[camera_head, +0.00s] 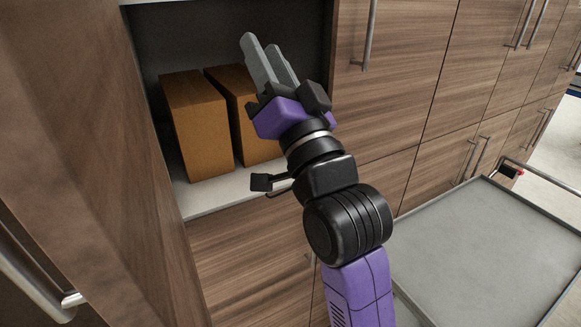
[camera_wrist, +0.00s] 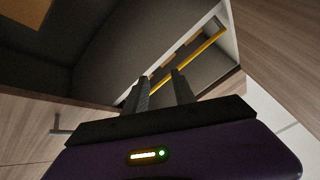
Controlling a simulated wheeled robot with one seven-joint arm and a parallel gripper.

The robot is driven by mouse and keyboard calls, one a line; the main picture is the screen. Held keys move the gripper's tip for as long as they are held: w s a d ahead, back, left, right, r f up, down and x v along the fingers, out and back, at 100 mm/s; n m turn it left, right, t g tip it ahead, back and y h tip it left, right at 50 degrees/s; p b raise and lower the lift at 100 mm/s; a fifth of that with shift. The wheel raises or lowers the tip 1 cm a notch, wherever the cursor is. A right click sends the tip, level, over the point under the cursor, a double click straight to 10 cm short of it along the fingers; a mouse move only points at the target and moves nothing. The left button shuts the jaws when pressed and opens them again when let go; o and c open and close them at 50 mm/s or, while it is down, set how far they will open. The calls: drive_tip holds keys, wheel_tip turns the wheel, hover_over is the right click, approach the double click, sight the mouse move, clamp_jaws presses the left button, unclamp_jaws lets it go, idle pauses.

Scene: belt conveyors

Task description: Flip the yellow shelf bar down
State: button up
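The yellow shelf bar (camera_wrist: 205,51) shows in the wrist view as a thin slanted rod along a pale-edged shelf opening. It runs from the upper right down to the left, behind my fingertips. The head view does not show it. My gripper (camera_head: 260,46) is raised in front of the dark open cupboard in the head view, its fingers pointing up and left. In the wrist view, my gripper (camera_wrist: 160,75) has its two grey fingers apart with nothing held between them. The fingertips overlap the bar's lower part in the picture; I cannot tell whether they touch it.
Two brown boxes (camera_head: 198,125) (camera_head: 243,108) stand on the white lower shelf (camera_head: 215,193). Wooden cupboard doors (camera_head: 400,70) with metal handles flank the opening. A wooden panel (camera_head: 75,130) is close on the left. A grey flat tray surface (camera_head: 480,250) lies at the lower right, empty.

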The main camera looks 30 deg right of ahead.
drive_tip(key=s+f+n, duration=0.2)
drive_tip(key=s+f, duration=0.2)
drive_tip(key=f, duration=0.4)
drive_tip(key=s+f+n+g+y, duration=0.1)
drive_tip(key=s+f+n, duration=0.2)
drive_tip(key=f, duration=0.6)
drive_tip(key=shift+s+a+y+b, duration=0.3)
drive_tip(key=shift+s+b, duration=0.15)
drive_tip(key=shift+s, duration=0.15)
drive_tip(key=w+d+r+m+h, duration=0.1)
drive_tip(key=w+r+m, duration=0.25)
drive_tip(key=r, duration=0.65)
drive_tip(key=w+d+r+m+t+h+b, duration=0.15)
drive_tip(key=r+m, duration=0.25)
drive_tip(key=r, duration=0.7)
drive_tip(key=w+r+m+h, duration=0.1)
drive_tip(key=w+r+m, duration=0.25)
drive_tip(key=r, duration=0.65)
drive_tip(key=shift+w+a+f+m+g+y+p, duration=0.1)
drive_tip(key=shift+w+f+m+g+y+p, duration=0.5)
drive_tip(key=shift+w, duration=1)
drive_tip(key=shift+w+a+r+m+g+y+p, duration=0.25)
drive_tip(key=shift+w+m+g, duration=0.45)
drive_tip(key=shift+w+m, duration=0.7)
drive_tip(key=shift+w+d+f+m+g+y+p, duration=0.1)
drive_tip(key=shift+w+f+m+g+y+p, duration=0.35)
drive_tip(key=shift+w, duration=1.35)
drive_tip(key=shift+f+m, duration=0.1)
drive_tip(key=shift+m, duration=0.15)
